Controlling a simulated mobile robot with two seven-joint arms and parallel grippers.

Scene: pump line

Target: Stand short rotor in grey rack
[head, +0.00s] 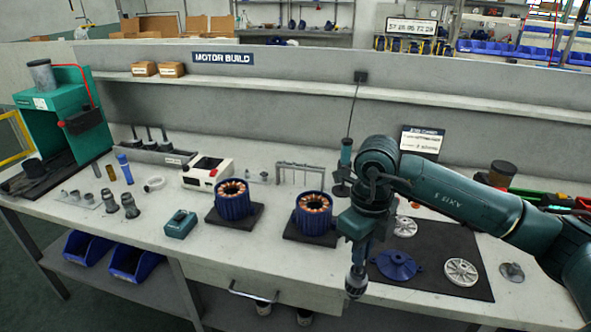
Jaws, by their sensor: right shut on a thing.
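My right gripper (357,262) points down in front of the bench's front edge, right of the right-hand blue stator. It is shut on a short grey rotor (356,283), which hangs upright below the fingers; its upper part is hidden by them. A long grey rack (172,159) with a label stands at the back left of the bench, with several dark upright shafts in it. The gripper is far to the right of this rack and nearer the front. My left gripper is not in view.
Two blue wound stators (233,206) (311,222) stand on dark pads between gripper and rack. A white-and-red box (206,173), a green box (180,223) and loose metal parts (130,207) stand left. A dark mat (445,238) holds a blue flange (396,265) and metal discs.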

